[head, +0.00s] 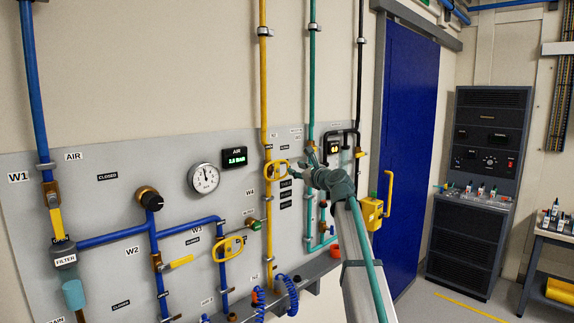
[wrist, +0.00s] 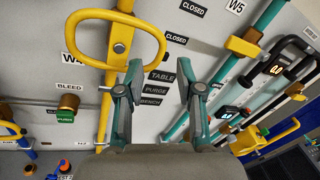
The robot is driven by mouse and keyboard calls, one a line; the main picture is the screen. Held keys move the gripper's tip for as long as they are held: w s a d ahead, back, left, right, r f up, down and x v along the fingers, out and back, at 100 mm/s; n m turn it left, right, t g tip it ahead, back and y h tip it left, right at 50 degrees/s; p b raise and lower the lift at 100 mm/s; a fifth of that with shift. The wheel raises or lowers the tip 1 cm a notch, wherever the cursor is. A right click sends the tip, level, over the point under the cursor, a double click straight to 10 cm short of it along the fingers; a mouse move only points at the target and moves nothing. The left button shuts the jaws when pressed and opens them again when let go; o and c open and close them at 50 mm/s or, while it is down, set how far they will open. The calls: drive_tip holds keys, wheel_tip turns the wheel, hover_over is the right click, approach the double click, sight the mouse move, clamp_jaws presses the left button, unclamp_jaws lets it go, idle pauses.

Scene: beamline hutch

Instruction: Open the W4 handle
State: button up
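The W4 handle is a yellow loop (wrist: 157,35) on the yellow pipe, near a W4 label (wrist: 70,42) in the wrist view. In the head view the yellow loop (head: 270,173) sits on the vertical yellow pipe, just left of my gripper (head: 309,168). My gripper (wrist: 163,75) is open, with two separate fingers and nothing between them. The left fingertip appears close to the loop's lower right side; I cannot tell whether they touch. The loop is outside the gap between the fingers.
TABLE, PURGE and BENCH labels (wrist: 156,88) show between the fingers. A teal pipe (head: 312,80) and black pipe (head: 360,80) run right of the yellow pipe. Another yellow loop handle (head: 218,252) is lower left. A blue door (head: 408,130) stands right.

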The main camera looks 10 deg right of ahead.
sight(287, 165)
drive_tip(key=p+x, duration=0.2)
drive_tip(key=x, duration=0.5)
drive_tip(key=shift+w+a, duration=0.15)
drive_tip(key=shift+w, duration=0.05)
clamp_jaws()
